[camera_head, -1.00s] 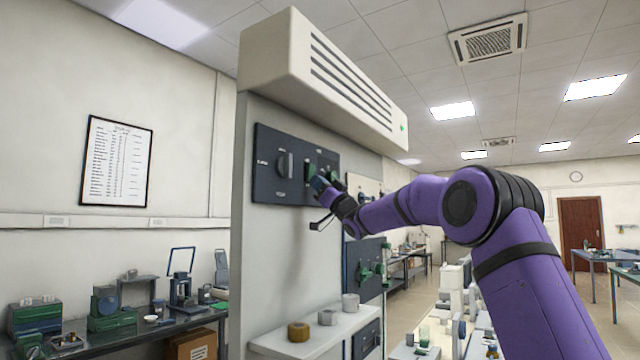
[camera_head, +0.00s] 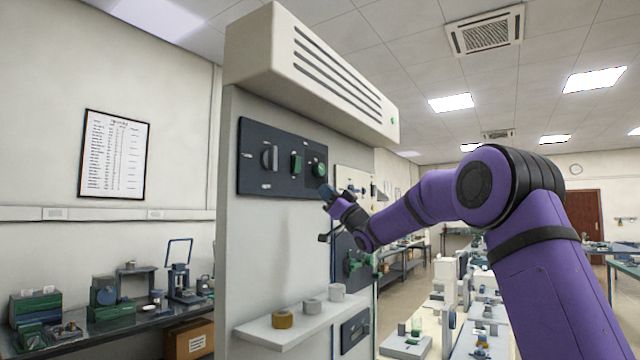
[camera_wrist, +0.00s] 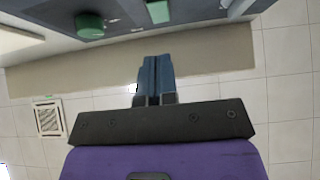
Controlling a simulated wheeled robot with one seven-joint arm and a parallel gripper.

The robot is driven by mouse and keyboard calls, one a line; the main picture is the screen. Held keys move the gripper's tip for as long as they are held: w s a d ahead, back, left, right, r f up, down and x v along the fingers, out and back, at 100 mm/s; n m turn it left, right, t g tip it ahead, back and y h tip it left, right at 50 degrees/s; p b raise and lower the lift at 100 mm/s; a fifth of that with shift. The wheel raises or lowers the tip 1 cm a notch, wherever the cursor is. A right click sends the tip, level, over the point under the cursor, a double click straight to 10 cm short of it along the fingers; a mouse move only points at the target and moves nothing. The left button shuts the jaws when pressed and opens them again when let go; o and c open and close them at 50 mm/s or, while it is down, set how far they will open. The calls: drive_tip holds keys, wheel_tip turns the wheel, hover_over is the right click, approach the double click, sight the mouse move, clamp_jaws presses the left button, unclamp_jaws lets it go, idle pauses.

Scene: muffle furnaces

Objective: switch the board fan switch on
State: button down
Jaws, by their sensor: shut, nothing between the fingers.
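The dark control board (camera_head: 250,150) is fixed to the grey-white wall panel. It carries a dark rotary knob (camera_head: 270,158) on the left, a green rectangular switch (camera_head: 296,164) in the middle and a round green knob (camera_head: 319,169) on the right. Their labels are too small to read, so I cannot tell which is the fan switch. In the wrist view the round knob (camera_wrist: 90,25) and rectangular switch (camera_wrist: 158,11) show at the top edge. My gripper (camera_head: 326,191) is below the board's lower right corner, apart from it. Its blue fingers (camera_wrist: 157,72) are shut and empty.
A white slatted unit (camera_head: 310,75) juts out above the board. A shelf (camera_head: 290,327) below holds a brass-coloured and grey cylinders.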

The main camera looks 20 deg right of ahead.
drive_tip(key=shift+f+v, duration=0.3)
drive_tip(key=shift+v, duration=1.5)
drive_tip(key=shift+w+a+h, duration=0.2)
drive_tip(key=shift+a+h, duration=0.05)
drive_tip(key=shift+h, duration=0.05)
drive_tip(key=s+a+f+m+g+h, duration=0.1)
drive_tip(key=s+f+g+h, duration=0.4)
drive_tip(key=s, duration=1.1)
drive_tip(key=s+a+f+m+g+h, duration=0.2)
drive_tip(key=s+f+m+g+h, duration=0.2)
drive_tip(key=s+f, duration=0.7)
drive_tip(key=s+a+f+m+g+h, duration=0.1)
drive_tip(key=s+f+g+h, duration=0.5)
drive_tip(key=s, duration=1.7)
wheel_tip(320, 180, down, 3)
drive_tip(key=shift+s+a+r+m+g, duration=0.15)
drive_tip(key=shift+s+a+m+g, duration=0.2)
drive_tip(key=shift+m, duration=0.35)
drive_tip(key=shift+w, duration=0.15)
